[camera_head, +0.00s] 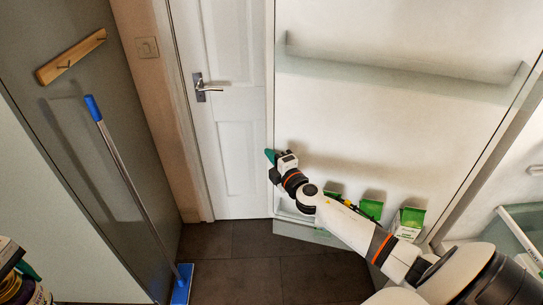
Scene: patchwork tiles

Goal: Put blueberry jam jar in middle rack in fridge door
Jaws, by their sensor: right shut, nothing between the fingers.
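The open fridge door (340,125) shows its white inner side across the middle and right. A translucent rack (400,75) crosses its upper part and looks empty; I cannot tell whether it is the middle one. A low rack at the door's bottom holds green-topped cartons (408,222). My right gripper (270,157) is shut and empty at the door's left edge; I cannot tell whether it touches. Part of my left arm shows at the bottom left corner, with its gripper (28,271) barely visible.
A white room door (235,110) with a metal handle stands behind. A blue mop (135,190) leans against the grey wall at left, below a wooden hook rail (70,57). Dark floor tiles (235,270) are clear in the middle. The fridge drawer (523,232) shows at right.

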